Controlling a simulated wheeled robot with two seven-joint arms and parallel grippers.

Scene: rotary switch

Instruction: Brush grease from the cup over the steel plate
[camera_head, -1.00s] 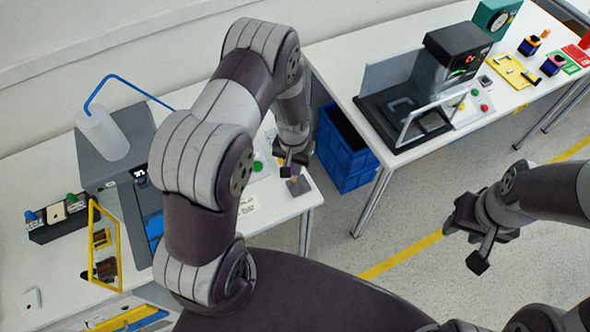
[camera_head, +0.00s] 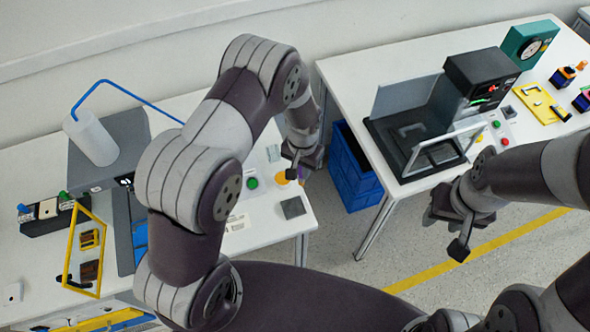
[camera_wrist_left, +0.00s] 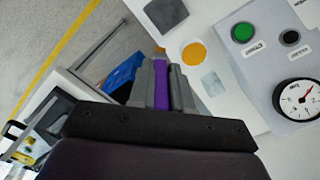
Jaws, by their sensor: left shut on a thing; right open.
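My left gripper (camera_head: 303,160) hangs over the right edge of the left table, shut on the purple brush handle (camera_wrist_left: 161,85). A small tan tip shows just past the fingers in the left wrist view; its contact is unclear. The orange-yellow round cup (camera_head: 281,179) stands beside the gripper and also shows in the wrist view (camera_wrist_left: 194,53). A dark grey square plate (camera_head: 293,208), apparently the steel plate, lies at the table's corner, also in the wrist view (camera_wrist_left: 166,13). My right gripper (camera_head: 450,222) is open and empty over the floor.
A lighter grey square (camera_wrist_left: 213,84) lies beside the cup. A panel with a green button (camera_wrist_left: 243,32) and gauge (camera_wrist_left: 297,98) is close by. A blue crate (camera_head: 355,175) stands between the tables. The right table (camera_head: 340,75) carries a dark machine (camera_head: 480,75).

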